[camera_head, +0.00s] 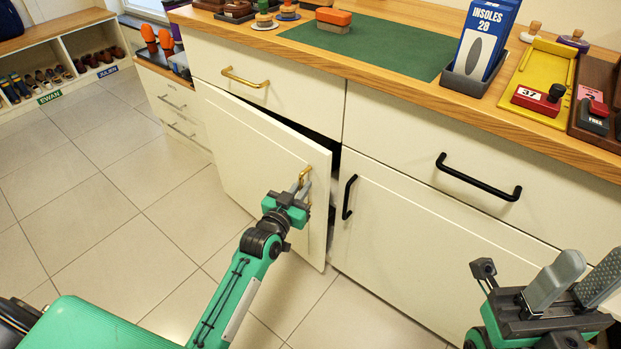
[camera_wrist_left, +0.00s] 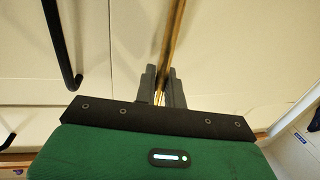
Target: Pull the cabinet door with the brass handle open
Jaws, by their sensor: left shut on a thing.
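The cream cabinet door (camera_head: 255,150) with the brass handle (camera_head: 305,174) stands partly open, with a dark gap along its top and right edge. My left gripper (camera_head: 302,186) is shut on the brass handle. In the left wrist view the brass handle (camera_wrist_left: 174,45) runs between the two fingers of my left gripper (camera_wrist_left: 163,85). My right gripper (camera_head: 571,283) is at the lower right, in front of the neighbouring door, its fingers apart with nothing between them.
A drawer with a brass handle (camera_head: 245,78) sits above the door. The neighbouring door has a black handle (camera_head: 348,197), and the drawer above it another black handle (camera_head: 478,178). The wooden counter (camera_head: 420,92) holds several items. Tiled floor (camera_head: 110,215) lies clear to the left.

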